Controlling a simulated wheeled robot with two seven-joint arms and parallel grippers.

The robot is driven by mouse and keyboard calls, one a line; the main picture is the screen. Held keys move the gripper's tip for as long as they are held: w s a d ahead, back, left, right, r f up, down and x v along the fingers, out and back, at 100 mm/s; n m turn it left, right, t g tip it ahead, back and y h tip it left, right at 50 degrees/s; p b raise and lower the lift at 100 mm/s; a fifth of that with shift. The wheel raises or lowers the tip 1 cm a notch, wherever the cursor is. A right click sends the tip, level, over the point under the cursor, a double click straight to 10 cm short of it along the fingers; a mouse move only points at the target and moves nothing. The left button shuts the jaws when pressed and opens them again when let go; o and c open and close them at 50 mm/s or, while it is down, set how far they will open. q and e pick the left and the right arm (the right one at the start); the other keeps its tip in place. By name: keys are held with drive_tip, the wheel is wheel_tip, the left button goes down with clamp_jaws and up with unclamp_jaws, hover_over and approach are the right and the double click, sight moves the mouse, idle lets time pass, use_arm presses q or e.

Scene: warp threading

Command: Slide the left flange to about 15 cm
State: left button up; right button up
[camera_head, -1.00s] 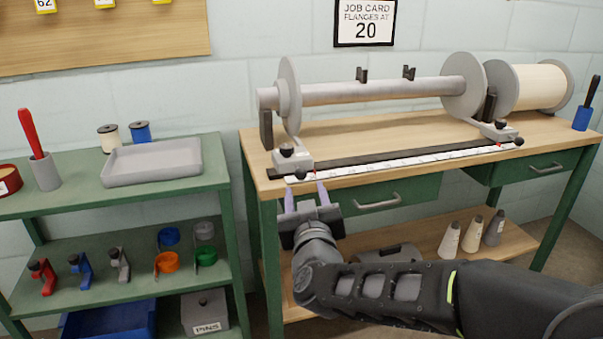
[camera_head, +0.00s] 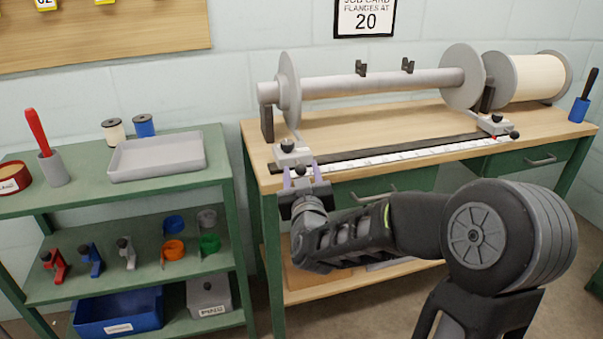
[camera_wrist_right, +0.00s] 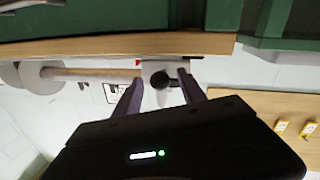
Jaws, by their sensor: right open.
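The left flange (camera_head: 289,88) is a grey disc near the left end of the grey beam tube (camera_head: 385,83). Below it, a light grey sliding block (camera_head: 293,158) with a black knob (camera_head: 287,145) sits at the left end of the ruler (camera_head: 400,157). My right gripper (camera_head: 301,178) is open at the block's front, its pale purple fingers pointing at it. In the right wrist view the black knob (camera_wrist_right: 159,80) shows between the spread fingertips (camera_wrist_right: 156,82); whether they touch the block I cannot tell. My left gripper is not in view.
The right flange (camera_head: 461,76) and its block (camera_head: 495,125) stand toward the ruler's right end. A cream-wound spool (camera_head: 540,80) lies behind. A job card (camera_head: 365,18) reads flanges at 20. The ruler between the blocks is clear. A green shelf (camera_head: 130,200) stands left.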

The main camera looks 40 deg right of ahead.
clamp_jaws()
idle(0.4)
idle(0.9)
